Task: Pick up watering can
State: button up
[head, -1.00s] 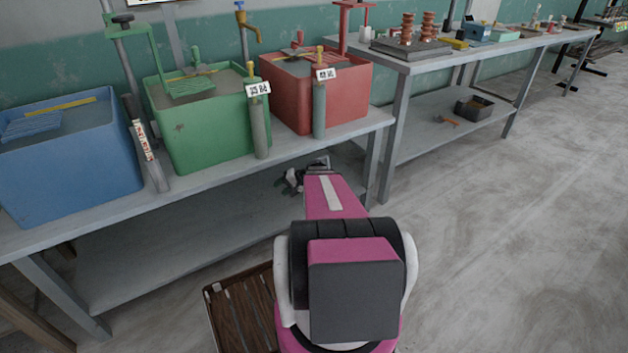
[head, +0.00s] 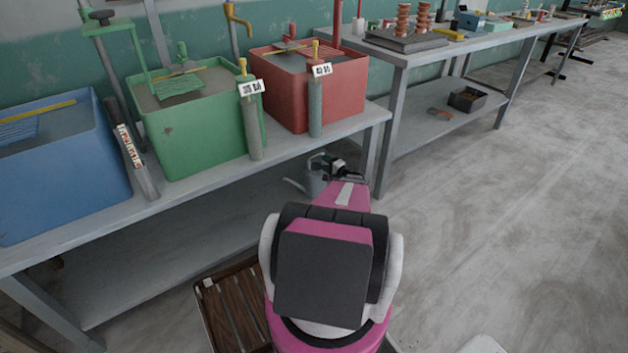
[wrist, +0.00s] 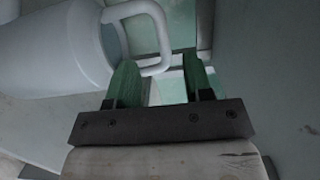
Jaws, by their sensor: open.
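The grey watering can (head: 312,180) stands on the lower shelf of the left bench in the head view, its spout toward the left. My arm and gripper partly hide it. In the wrist view the can's pale body (wrist: 55,50) fills the upper left, and its looped handle (wrist: 160,40) reaches toward the right. My gripper (wrist: 160,82) is open, with two green fingertips apart. The handle's lower end shows close to the fingertips, near the gap between them; I cannot tell whether they touch. In the head view my gripper (head: 340,168) is beside the can.
The bench's upper shelf (head: 215,180) is above the can, carrying blue (head: 60,170), green (head: 195,120) and red (head: 315,85) tubs. A bench leg (head: 370,150) stands just right of my gripper. A wooden slatted pallet (head: 235,305) lies on the floor. Open floor is at the right.

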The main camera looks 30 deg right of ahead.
aim_at(314, 156)
jog(key=x, duration=0.8)
jog(key=shift+d+r, duration=0.1)
grip_shut()
jog(key=shift+r, duration=0.1)
dwell(1.2)
